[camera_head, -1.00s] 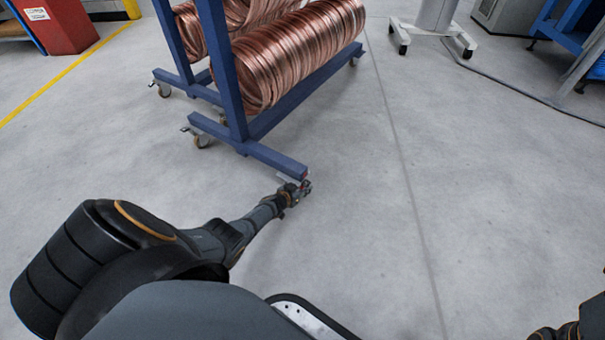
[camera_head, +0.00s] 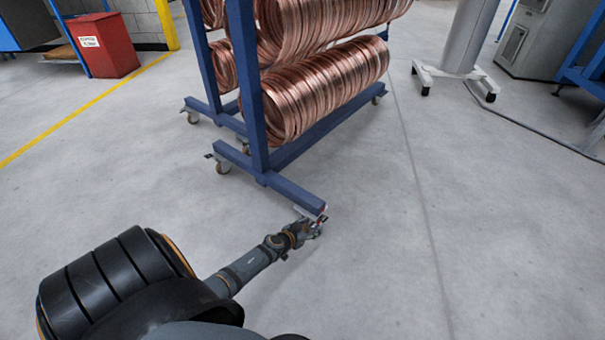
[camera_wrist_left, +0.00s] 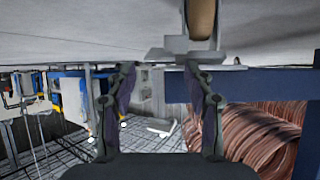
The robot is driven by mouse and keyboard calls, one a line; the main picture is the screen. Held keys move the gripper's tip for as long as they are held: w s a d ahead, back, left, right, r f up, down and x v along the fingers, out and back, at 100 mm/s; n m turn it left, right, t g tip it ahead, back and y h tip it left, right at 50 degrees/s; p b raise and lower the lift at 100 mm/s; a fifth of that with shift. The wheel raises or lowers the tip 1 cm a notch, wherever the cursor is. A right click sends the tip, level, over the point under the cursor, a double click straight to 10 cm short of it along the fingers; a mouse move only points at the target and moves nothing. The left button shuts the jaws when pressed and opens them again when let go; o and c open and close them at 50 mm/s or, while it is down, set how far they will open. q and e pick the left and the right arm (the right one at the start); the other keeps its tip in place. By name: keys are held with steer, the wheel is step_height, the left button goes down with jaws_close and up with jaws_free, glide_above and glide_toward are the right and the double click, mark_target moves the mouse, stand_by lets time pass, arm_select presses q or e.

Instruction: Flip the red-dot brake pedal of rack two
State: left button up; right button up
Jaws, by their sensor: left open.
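The blue rack with copper coils (camera_head: 262,150) stands in the middle of the head view. Its near foot bar (camera_head: 290,193) ends at the lower right, close to my left gripper (camera_head: 316,229). A small patch of red shows at that bar end, too small to tell as the red dot. In the left wrist view, which looks upside down, a grey metal brake pedal (camera_wrist_left: 193,55) sits by a caster wheel (camera_wrist_left: 201,18). My open left fingers (camera_wrist_left: 160,74) are just short of it, the right finger nearest; contact is unclear. My right gripper is out of view.
Copper coils (camera_head: 325,88) hang on the rack above the foot bar. Another caster (camera_head: 222,166) stands at the foot bar's left end. A white wheeled stand (camera_head: 455,75) is at the back right. The floor right of the rack is clear.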

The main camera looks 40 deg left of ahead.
arm_select(q)
steer(key=shift+v, duration=2.65)
